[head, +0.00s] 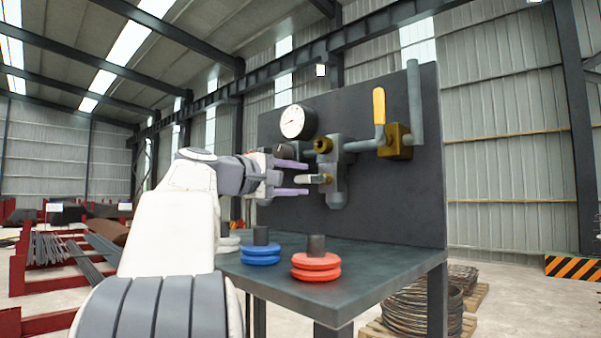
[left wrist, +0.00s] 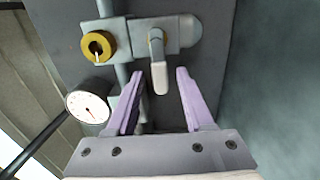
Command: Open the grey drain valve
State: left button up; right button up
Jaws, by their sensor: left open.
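The grey drain valve's lever (head: 318,179) sticks out from the lower grey fitting on the dark panel. In the left wrist view the lever (left wrist: 159,76) hangs from its grey body, and its pale tip lies between my fingertips. My left gripper (head: 304,177) is open in front of the lever, with one purple finger above and one below it in the head view. In the left wrist view the gripper (left wrist: 160,84) shows gaps between the lever and both fingers. My right gripper is not in view.
A pressure gauge (head: 292,122), a brass fitting (head: 323,145) and a yellow-handled valve (head: 379,106) are on the dark panel (head: 410,200) nearby. Blue rings (head: 261,256) and red rings (head: 316,268) stand on the table (head: 375,268) below. The table's right part is clear.

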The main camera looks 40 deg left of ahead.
pick_arm(q)
jog(key=shift+w, duration=0.45)
jog(key=shift+d, duration=0.1)
grip_shut()
